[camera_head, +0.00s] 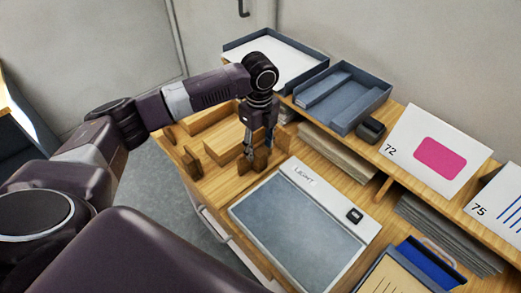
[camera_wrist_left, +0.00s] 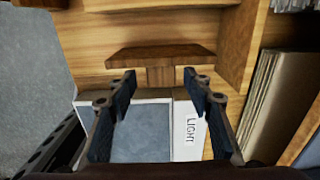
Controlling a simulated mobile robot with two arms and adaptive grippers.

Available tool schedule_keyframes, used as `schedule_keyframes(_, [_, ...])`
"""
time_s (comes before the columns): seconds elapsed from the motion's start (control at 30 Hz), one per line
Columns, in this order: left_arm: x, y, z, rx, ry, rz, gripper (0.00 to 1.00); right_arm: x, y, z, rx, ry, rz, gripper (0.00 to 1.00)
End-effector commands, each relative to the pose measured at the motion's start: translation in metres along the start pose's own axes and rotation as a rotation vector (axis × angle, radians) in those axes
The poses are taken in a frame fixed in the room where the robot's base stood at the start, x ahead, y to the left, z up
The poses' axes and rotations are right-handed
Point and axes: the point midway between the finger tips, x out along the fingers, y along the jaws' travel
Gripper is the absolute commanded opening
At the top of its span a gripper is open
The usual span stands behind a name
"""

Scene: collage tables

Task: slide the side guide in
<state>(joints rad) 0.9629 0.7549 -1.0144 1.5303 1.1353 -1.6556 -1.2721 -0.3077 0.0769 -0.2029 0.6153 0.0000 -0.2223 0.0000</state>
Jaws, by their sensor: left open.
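The side guide seems to be the dark wooden piece with a crosswise bar and a short stem in the left wrist view (camera_wrist_left: 160,57). It lies ahead of my left gripper (camera_wrist_left: 160,88), whose two fingers are spread on either side of the stem, with a gap showing on both sides. In the head view my left gripper (camera_head: 260,148) points down among brown wooden pieces (camera_head: 261,160) at the table's left part, behind the light pad. The fingers partly hide these pieces, and contact cannot be told. My right gripper is out of view.
The light pad (camera_head: 300,235) lies in front of the gripper. Lighter wooden blocks (camera_head: 222,148) stand to its left. A raised shelf with blue-grey trays (camera_head: 345,97) and cards (camera_head: 437,152) runs along the back right. Paper stacks (camera_head: 338,152) lie beneath it.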

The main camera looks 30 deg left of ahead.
Motion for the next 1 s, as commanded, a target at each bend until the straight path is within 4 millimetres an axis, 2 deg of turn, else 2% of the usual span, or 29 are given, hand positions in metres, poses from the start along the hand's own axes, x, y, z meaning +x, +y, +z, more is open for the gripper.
schedule_keyframes(0.2, [0.025, 0.0, -0.001, 0.0, 0.001, 0.001, 0.46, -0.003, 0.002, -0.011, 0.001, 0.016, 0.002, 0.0])
schedule_keyframes(0.53, [0.029, 0.0, 0.0, 0.001, 0.0, 0.0, 0.46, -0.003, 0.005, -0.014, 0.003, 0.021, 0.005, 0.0])
schedule_keyframes(0.9, [0.029, 0.0, 0.0, 0.0, 0.0, -0.001, 0.06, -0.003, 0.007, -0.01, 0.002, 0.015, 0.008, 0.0])
schedule_keyframes(1.0, [0.029, 0.0, 0.0, 0.0, 0.0, 0.0, 0.0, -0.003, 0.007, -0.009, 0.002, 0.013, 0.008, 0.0])
